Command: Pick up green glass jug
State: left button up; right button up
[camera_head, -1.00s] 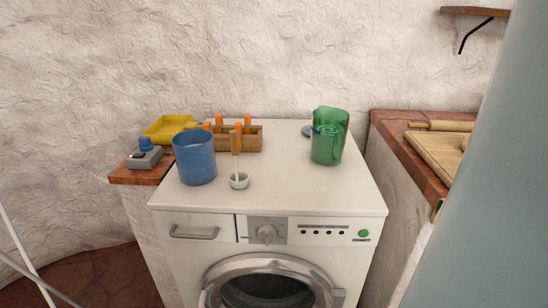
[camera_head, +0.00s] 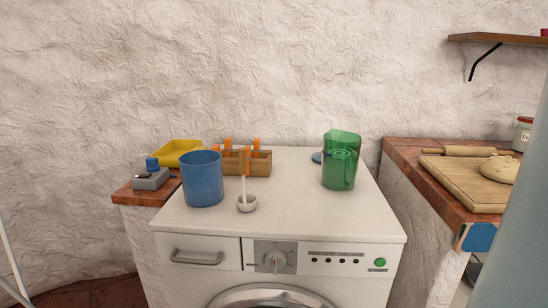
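The green glass jug (camera_head: 340,172) stands upright on the right part of the white washing machine's top (camera_head: 295,212). It is see-through, with a raised lip at its rim. A small blue round thing (camera_head: 317,157) lies just behind it on the left, partly hidden by the jug. Neither of my grippers shows in the head view, so their state and distance from the jug cannot be seen.
Left of the jug stand a blue cup (camera_head: 202,178), a white ladle (camera_head: 247,202) and a wooden box with orange-handled tools (camera_head: 260,165). A wooden board (camera_head: 468,181) and rolling pin (camera_head: 470,151) lie on the right counter. The machine top's front right is clear.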

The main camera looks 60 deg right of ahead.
aim_at(341, 150)
jog(key=z, duration=0.4)
jog(key=l+z, duration=0.15)
jog(key=z, duration=0.25)
jog(key=l+z, duration=0.1)
jog(key=z, duration=0.35)
jog(key=l+z, duration=0.1)
jog(key=z, duration=0.7)
jog(key=k+j+z, duration=0.1)
jog(key=k+z, duration=0.2)
jog(key=z, duration=0.2)
jog(key=k+z, duration=0.3)
jog(key=z, duration=0.2)
